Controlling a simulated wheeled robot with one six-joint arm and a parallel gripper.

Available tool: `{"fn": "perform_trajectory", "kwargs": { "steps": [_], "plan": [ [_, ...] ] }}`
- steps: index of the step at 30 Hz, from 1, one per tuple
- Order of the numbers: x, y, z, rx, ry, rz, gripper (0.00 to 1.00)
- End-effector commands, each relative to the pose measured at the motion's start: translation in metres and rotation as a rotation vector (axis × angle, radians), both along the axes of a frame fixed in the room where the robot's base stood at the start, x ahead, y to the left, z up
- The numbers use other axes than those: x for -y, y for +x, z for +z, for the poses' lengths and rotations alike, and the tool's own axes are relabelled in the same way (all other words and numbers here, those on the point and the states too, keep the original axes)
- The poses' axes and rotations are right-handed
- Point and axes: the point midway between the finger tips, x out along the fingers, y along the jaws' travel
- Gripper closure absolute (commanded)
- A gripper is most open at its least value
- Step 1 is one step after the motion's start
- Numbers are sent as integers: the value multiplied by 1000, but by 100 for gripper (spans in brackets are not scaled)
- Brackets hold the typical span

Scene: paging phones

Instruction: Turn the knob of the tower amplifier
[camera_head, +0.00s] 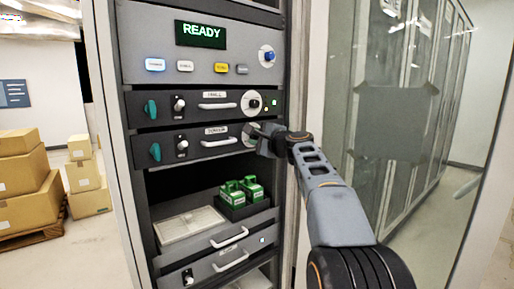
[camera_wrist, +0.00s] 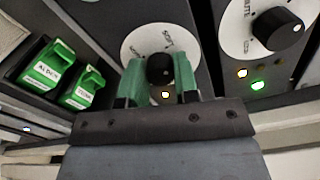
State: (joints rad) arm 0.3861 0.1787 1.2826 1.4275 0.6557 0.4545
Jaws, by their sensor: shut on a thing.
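The lower of two black amplifier panels (camera_head: 190,146) in the rack has a white dial plate at its right end; its small label is too blurred to read surely. My gripper (camera_head: 256,132) is at that dial and hides its knob in the head view. In the wrist view the black knob (camera_wrist: 160,69) sits in front of the white dial plate (camera_wrist: 141,42). My gripper's green fingers (camera_wrist: 160,78) stand on both sides of the knob, shut on it.
The upper amplifier's knob (camera_head: 254,104) is just above; it also shows in the wrist view (camera_wrist: 278,28). A panel with a READY display (camera_head: 201,34) is on top. Below, an open drawer holds green packs (camera_head: 232,193). A glass-fronted cabinet (camera_head: 400,100) stands at right, boxes (camera_head: 24,180) at left.

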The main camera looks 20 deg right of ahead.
Motion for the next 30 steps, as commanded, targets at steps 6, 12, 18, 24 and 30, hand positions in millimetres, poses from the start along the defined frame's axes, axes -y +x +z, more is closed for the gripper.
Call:
{"fn": "perform_trajectory", "kwargs": {
  "steps": [6, 12, 18, 24, 30],
  "plan": [
    [0, 0, -5, 55, -201, 1, 95],
    [0, 0, -6, 104, -382, 1, 95],
    [0, 0, -5, 153, -566, 1, 95],
    [0, 0, -5, 202, -749, 0, 95],
    [1, 1, -6, 251, -932, 1, 95]
  ]
}}
